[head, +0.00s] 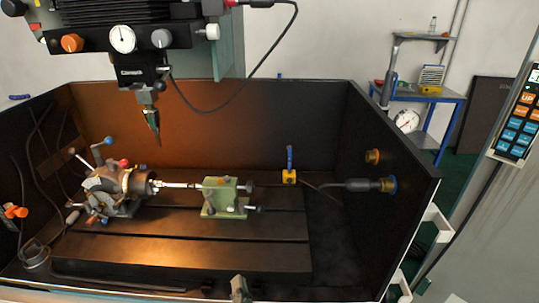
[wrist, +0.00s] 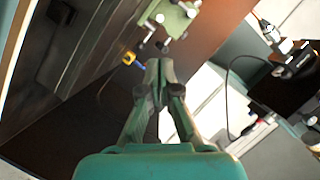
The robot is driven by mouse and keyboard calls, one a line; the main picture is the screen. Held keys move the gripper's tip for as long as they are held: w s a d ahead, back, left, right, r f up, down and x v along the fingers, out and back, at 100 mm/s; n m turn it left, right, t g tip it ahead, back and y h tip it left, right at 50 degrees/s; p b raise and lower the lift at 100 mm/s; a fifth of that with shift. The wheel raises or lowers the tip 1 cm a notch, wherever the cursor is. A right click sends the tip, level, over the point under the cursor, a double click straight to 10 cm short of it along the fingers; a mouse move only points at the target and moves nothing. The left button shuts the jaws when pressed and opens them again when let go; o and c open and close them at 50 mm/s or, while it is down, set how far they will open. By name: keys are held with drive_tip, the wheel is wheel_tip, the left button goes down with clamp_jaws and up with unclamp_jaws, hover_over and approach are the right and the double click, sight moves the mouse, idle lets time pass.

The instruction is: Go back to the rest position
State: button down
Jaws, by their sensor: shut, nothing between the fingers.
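My gripper (wrist: 158,75) shows in the wrist view with its two grey-green fingers drawn together at the tips and nothing between them. It is apart from the machine parts, with the green tailstock block (wrist: 165,14) beyond its tips. In the head view the indexing chuck (head: 118,185) sits on the left of the dark machine table. A slim bright workpiece (head: 175,185) runs from it towards the green tailstock (head: 224,198). A small grey-green part (head: 240,288) at the bottom edge may be my gripper's tip; I cannot tell for sure.
The machine head (head: 130,38) hangs above the table with a pointed tool (head: 152,125). Dark enclosure walls (head: 392,190) surround the slotted table (head: 190,258), whose front is clear. A yellow fitting with a blue handle (head: 289,175) stands behind. A control panel (head: 517,115) is at far right.

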drive_tip(key=s+d+f+n, duration=0.5)
drive_tip(key=s+d+f, duration=0.7)
drive_tip(key=s+d, duration=0.3)
drive_tip(key=s+d+r+n+h, duration=0.1)
drive_tip(key=s+d+h, duration=0.1)
drive_tip(key=s+d, duration=0.3)
drive_tip(key=s+d+r+n+h, duration=0.1)
drive_tip(key=s+d, duration=0.4)
drive_tip(key=s, duration=0.8)
drive_tip(key=shift+s+r+h, duration=0.3)
drive_tip(key=shift+r+h, duration=0.2)
drive_tip(key=shift+r, duration=0.15)
drive_tip(key=shift+a, duration=0.1)
